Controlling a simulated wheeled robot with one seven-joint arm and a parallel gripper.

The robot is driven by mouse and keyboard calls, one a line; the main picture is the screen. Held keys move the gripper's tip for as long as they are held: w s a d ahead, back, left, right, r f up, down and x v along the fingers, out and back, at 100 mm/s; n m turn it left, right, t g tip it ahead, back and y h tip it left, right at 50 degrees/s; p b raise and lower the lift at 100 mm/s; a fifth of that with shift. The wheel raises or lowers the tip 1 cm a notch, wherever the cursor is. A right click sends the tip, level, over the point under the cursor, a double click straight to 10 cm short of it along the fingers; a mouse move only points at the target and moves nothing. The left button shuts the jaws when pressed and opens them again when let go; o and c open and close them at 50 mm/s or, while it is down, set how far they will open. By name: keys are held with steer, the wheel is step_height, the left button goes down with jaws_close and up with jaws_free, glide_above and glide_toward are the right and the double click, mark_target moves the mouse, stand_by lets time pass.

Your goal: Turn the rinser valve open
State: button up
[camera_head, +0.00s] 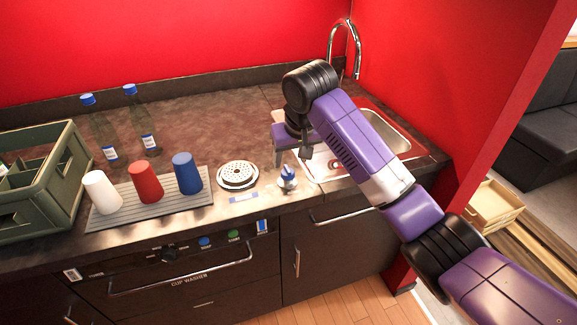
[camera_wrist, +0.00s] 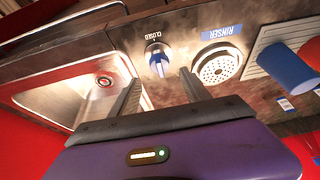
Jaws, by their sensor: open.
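The rinser valve (camera_head: 288,178) has a blue handle and stands on the counter between the round rinser plate (camera_head: 238,176) and the sink. In the wrist view, the valve (camera_wrist: 158,60) sits beyond and between my fingertips, beside a "CLOSED" label. The perforated rinser plate (camera_wrist: 216,66) is to its right, under a blue "RINSER" label (camera_wrist: 222,30). My gripper (camera_wrist: 158,82) is open and empty, with its two fingers apart and not touching the valve. In the head view my gripper (camera_head: 291,158) hangs above the counter just behind the valve.
The sink (camera_head: 385,130) with a tall faucet (camera_head: 345,45) lies at the right. White, red (camera_head: 146,182) and blue (camera_head: 187,173) cups stand on a grey mat (camera_head: 160,208) at the left. Two bottles and a green crate (camera_head: 38,190) stand farther left.

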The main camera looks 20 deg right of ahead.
mark_target(288, 168)
steer(key=shift+x, duration=2.7)
jaws_close()
